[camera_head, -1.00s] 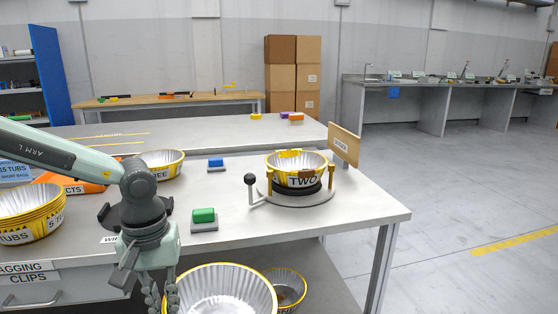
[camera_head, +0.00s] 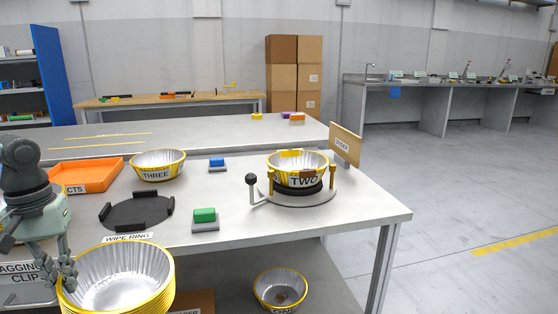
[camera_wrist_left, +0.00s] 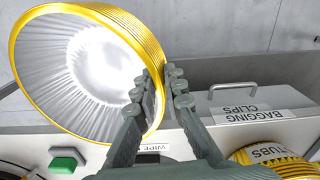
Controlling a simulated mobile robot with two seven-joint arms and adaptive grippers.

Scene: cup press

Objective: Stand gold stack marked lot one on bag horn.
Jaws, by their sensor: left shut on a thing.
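My left gripper (camera_head: 62,274) is at the lower left of the head view, shut on the rim of a gold-edged stack of fluted silver tubs (camera_head: 120,276). The stack is held tilted in front of the table edge, its open mouth facing up toward the camera. In the left wrist view the fingers (camera_wrist_left: 166,92) pinch the rim of the stack (camera_wrist_left: 60,65) at its right side. No lot mark shows on the held stack. A gold tub on the lower shelf (camera_head: 281,287) carries a partly cut-off label that seems to read ONE. I cannot identify the bag horn. My right gripper is out of view.
Tub TWO (camera_head: 297,166) sits in a ringed stand with a lever. Tub THREE (camera_head: 158,167), an orange tray (camera_head: 88,174), a black wipe ring (camera_head: 137,212), a green block (camera_head: 204,214) and a blue block (camera_head: 217,163) stand on the table. Another TUBS stack (camera_wrist_left: 268,156) shows in the wrist view.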

